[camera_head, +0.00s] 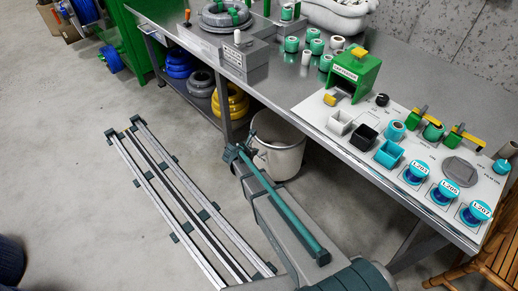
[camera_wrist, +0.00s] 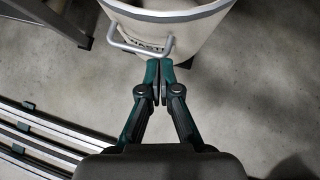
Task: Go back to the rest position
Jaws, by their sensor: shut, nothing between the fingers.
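My gripper (camera_wrist: 160,80) is shut and empty in the wrist view, its fingertips together and pointing toward a white waste bin (camera_wrist: 170,35) with a metal handle. From this view I cannot tell the exact gap between the fingertips and the bin. In the head view my arm reaches up from the bottom, and my gripper (camera_head: 240,150) is low beside the left side of the waste bin (camera_head: 281,147), below the height of the bench top. No blue cable is in my gripper.
A metal workbench (camera_head: 270,88) runs along the right with a panel (camera_head: 340,145) of coloured bins, tape rolls and a green dispenser (camera_head: 352,73). Cable coils (camera_head: 231,101) lie on its lower shelf. My floor rails (camera_head: 185,200) are at left. Open floor (camera_head: 70,160) lies farther left. A wooden chair (camera_head: 490,265) is bottom right.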

